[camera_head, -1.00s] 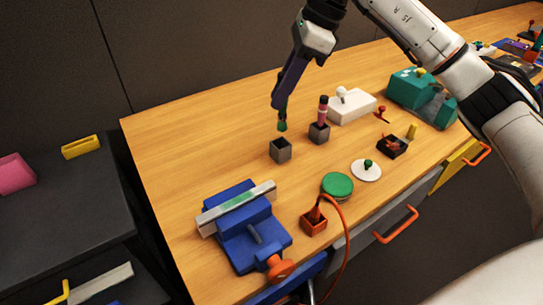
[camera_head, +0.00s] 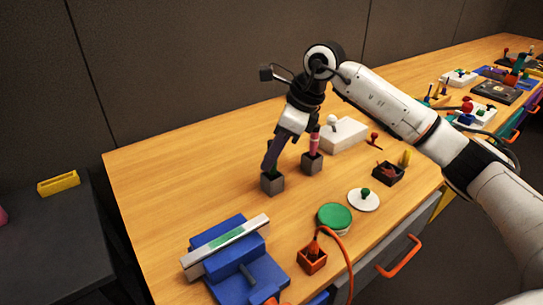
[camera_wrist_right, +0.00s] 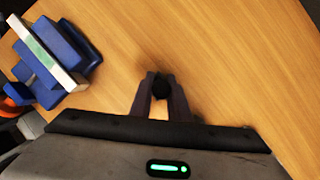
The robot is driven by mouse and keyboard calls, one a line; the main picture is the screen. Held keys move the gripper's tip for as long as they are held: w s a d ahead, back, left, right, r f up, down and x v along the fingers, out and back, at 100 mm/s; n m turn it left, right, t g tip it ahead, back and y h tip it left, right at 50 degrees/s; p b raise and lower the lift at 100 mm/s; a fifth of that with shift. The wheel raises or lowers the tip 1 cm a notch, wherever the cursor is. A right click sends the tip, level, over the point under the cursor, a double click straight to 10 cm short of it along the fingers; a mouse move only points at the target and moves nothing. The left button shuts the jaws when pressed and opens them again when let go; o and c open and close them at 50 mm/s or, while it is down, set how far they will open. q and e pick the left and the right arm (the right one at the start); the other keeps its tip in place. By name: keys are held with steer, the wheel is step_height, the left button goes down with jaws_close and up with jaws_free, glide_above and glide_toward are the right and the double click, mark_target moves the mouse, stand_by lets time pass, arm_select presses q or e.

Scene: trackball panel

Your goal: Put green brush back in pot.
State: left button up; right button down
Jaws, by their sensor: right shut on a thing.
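My right gripper (camera_head: 270,167) points down at the left grey pot (camera_head: 272,184) on the wooden table. It is shut on the green brush (camera_head: 275,175), of which only a little green shows at the pot's mouth. The brush's lower end appears to be inside the pot; how deep is hidden. In the right wrist view the two fingers (camera_wrist_right: 161,88) close around a dark round end, with the pot hidden below. My left gripper is not in view.
A second grey pot (camera_head: 312,164) with a pink-handled brush stands close on the right. A blue vise-like fixture (camera_head: 240,270), a green disc (camera_head: 335,218) and an orange pot (camera_head: 312,260) are nearer. A white box (camera_head: 345,136) stands behind. The table's left part is clear.

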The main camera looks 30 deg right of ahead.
steer(key=shift+f, duration=0.2)
steer(key=c, duration=1.7)
jaws_free()
steer(key=shift+r, duration=0.3)
steer(key=v, duration=1.1)
steer(key=shift+s+d+r+p, duration=0.15)
steer(key=shift+r+p, duration=0.15)
steer(key=shift+p, duration=0.05)
